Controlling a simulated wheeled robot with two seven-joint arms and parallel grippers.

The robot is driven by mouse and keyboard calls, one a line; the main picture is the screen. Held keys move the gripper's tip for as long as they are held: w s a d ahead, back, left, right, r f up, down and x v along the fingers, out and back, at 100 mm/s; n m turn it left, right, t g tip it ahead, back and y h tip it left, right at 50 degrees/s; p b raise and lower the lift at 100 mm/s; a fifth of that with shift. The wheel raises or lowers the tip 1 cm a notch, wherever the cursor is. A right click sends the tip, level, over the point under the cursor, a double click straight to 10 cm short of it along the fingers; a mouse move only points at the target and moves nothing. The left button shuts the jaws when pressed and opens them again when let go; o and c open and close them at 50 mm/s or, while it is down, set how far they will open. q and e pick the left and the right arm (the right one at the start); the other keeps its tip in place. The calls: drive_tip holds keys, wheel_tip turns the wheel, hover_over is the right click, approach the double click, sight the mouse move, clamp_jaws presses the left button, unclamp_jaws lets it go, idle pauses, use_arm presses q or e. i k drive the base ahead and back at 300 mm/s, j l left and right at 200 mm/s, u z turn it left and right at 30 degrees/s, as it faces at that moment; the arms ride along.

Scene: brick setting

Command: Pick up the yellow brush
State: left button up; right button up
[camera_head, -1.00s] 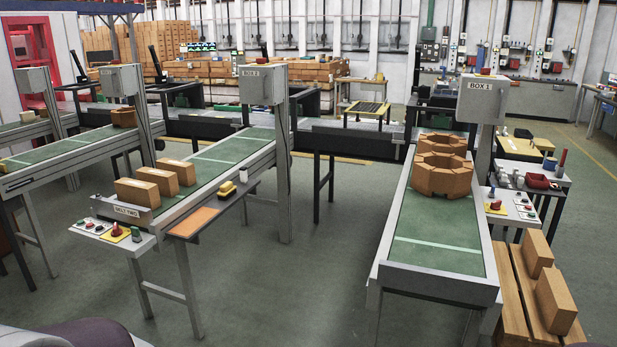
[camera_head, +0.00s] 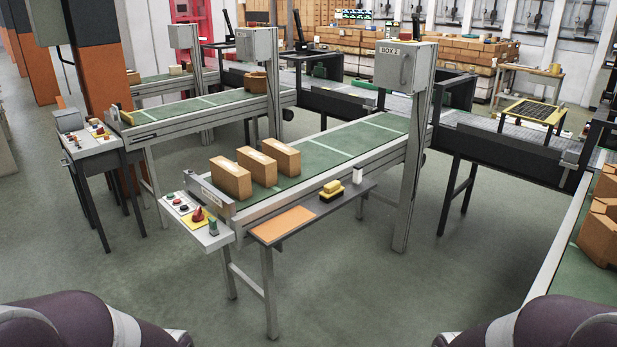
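The yellow brush (camera_head: 331,189) lies on the narrow side shelf (camera_head: 338,203) along the near side of the middle conveyor. It is small in the view, with a yellow top over a darker lower part. A small white object (camera_head: 357,175) stands to its right on the shelf, and an orange pad (camera_head: 283,224) lies to its left. Neither of my grippers is in view. Only rounded parts of my own arms show at the bottom left and bottom right corners, far from the brush.
The middle conveyor (camera_head: 335,152) carries three bricks (camera_head: 268,163) near its control panel (camera_head: 199,219). Shelf legs stand on the floor below. Another conveyor with bricks is at the right edge. Open floor (camera_head: 340,290) lies between me and the shelf.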

sight(334, 190)
drive_tip(key=i+l+u, duration=0.6)
drive_tip(key=i, duration=0.45)
drive_tip(key=i+l+u, duration=0.15)
drive_tip(key=i, duration=0.35)
drive_tip(key=i+l+u, duration=0.1)
drive_tip(key=i+l, duration=0.15)
drive_tip(key=i, duration=0.25)
drive_tip(key=i+l+u, duration=0.1)
drive_tip(key=i+l, duration=0.15)
drive_tip(key=i, duration=0.3)
